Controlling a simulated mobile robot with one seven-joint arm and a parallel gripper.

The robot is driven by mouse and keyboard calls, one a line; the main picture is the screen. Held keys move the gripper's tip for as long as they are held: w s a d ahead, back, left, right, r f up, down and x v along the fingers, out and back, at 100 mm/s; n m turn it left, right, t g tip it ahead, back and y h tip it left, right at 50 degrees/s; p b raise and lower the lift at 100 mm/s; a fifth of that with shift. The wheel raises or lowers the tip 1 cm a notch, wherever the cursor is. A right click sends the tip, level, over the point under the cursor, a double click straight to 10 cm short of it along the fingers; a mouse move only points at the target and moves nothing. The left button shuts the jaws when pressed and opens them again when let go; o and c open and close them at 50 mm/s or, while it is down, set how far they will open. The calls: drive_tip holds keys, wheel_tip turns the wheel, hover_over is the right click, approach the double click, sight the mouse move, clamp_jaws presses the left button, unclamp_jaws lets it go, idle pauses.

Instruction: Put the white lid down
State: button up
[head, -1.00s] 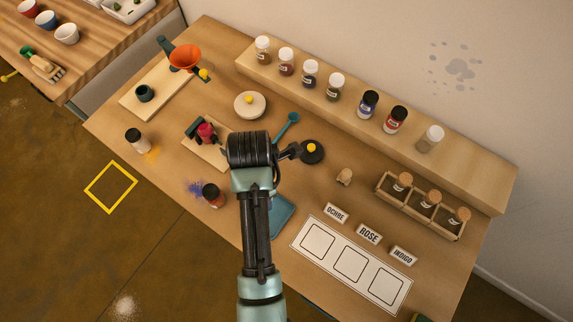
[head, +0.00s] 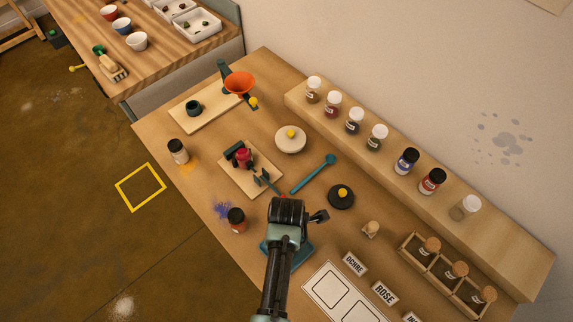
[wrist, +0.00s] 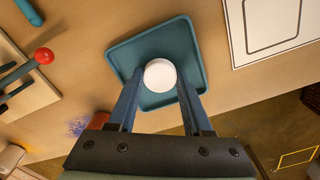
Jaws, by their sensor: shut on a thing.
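The white lid (wrist: 160,74) is round and shows between my fingertips in the wrist view. My gripper (wrist: 158,84) is shut on it. The lid is over the teal square tray (wrist: 122,58); I cannot tell whether it touches the tray or hangs above it. In the head view my arm covers the lid and my fingers, and only part of the tray (head: 302,252) shows beside the arm.
A board with a red-knobbed tool (head: 243,157) lies left of the tray. A dark jar (head: 237,220) stands near the front edge. A white card (head: 330,290) lies to the right. A dark disc with a yellow knob (head: 341,198) and a teal spoon (head: 313,174) lie behind.

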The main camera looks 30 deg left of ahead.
drive_tip(key=shift+s+f+b, duration=0.1)
drive_tip(key=shift+f+b, duration=0.25)
drive_tip(key=shift+f, duration=0.2)
drive_tip(key=o, duration=0.8)
drive_tip(key=shift+d, duration=0.1)
drive_tip(key=o, duration=0.5)
drive_tip(key=shift+f, duration=0.15)
drive_tip(key=shift+c, duration=0.2)
drive_tip(key=shift+s, duration=0.15)
wheel_tip(320, 180, up, 14)
drive_tip(key=shift+w+f, duration=0.25)
